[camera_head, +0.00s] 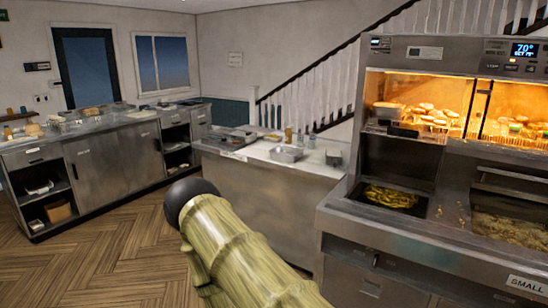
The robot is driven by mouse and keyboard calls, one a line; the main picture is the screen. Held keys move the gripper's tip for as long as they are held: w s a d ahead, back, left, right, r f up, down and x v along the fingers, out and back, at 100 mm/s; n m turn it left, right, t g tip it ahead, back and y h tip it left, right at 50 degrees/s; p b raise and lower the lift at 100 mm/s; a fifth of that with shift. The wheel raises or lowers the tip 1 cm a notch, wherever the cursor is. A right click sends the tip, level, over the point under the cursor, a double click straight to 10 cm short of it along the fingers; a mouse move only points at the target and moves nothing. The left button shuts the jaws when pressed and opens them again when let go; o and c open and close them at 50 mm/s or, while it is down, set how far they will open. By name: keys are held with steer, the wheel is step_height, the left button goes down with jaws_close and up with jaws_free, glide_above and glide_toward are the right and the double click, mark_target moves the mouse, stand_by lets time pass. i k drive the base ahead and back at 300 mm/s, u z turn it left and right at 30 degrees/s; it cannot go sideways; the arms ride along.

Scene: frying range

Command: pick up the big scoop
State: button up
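I cannot make out the big scoop for certain in the head view. A small dark object (403,130) sits on the ledge below the lit warming cabinet, at its left end; it is too small to tell what it is. My gripper is not in view. A thick, ribbed, bamboo-coloured shape with a dark rounded end rises from the bottom middle of the picture and hides part of the floor and of the middle counter's front.
The steel frying station (375,235) fills the right side, with fries in a dark basin (392,197) and a lit cabinet of food above. A long counter (112,160) stands left. Wooden floor (105,262) is clear at left.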

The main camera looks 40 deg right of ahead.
mark_target(335, 161)
steer(key=u, duration=0.05)
steer(key=i, duration=1.3)
steer(key=z, duration=1.1)
steer(key=i, duration=0.8)
steer(key=z, duration=0.8)
